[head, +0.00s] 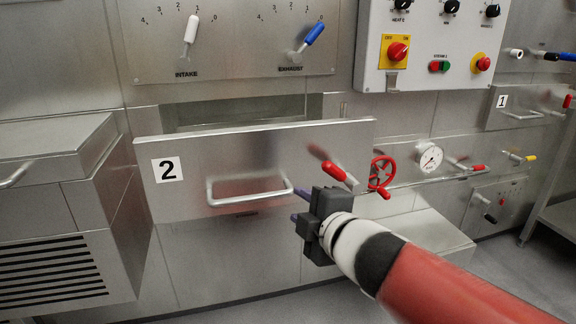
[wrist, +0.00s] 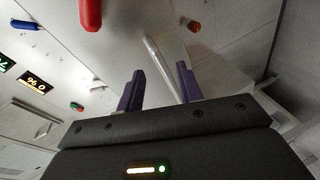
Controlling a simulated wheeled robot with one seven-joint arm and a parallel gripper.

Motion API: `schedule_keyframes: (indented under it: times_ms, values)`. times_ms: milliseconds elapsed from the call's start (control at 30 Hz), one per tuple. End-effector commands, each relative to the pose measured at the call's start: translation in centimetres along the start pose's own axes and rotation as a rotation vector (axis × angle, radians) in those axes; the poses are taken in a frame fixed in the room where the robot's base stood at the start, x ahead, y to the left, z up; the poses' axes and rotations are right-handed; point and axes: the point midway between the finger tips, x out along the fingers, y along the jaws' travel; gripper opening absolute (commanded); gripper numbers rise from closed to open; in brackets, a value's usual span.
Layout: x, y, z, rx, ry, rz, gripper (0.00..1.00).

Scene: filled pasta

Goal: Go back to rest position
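My gripper (head: 300,204) is in front of the steel drawer front marked 2 (head: 262,148), near the right end of its bar handle (head: 250,197). The drawer stands out from the panel, with a dark gap above it. In the wrist view my gripper (wrist: 160,88) has its two purple fingers spread apart, with nothing held between them. A pale metal bar (wrist: 158,62) shows beyond and between the fingers; I cannot tell whether it touches them. My red, black and white arm comes in from the lower right.
A red-handled lever (head: 334,172) and a red handwheel (head: 381,173) are close to the right of my gripper. A pressure gauge (head: 430,158) is farther right. A steel cabinet (head: 50,150) juts out at left. Floor (head: 430,279) shows at lower right.

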Motion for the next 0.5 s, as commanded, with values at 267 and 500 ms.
schedule_keyframes:
  times_ms: [267,500]
  values:
    - [-10.3,-5.8,11.9,0.854,-0.669,-0.041,0.36]
    - [-17.0,-13.2,10.4,1.411,-0.958,-0.170,0.36]
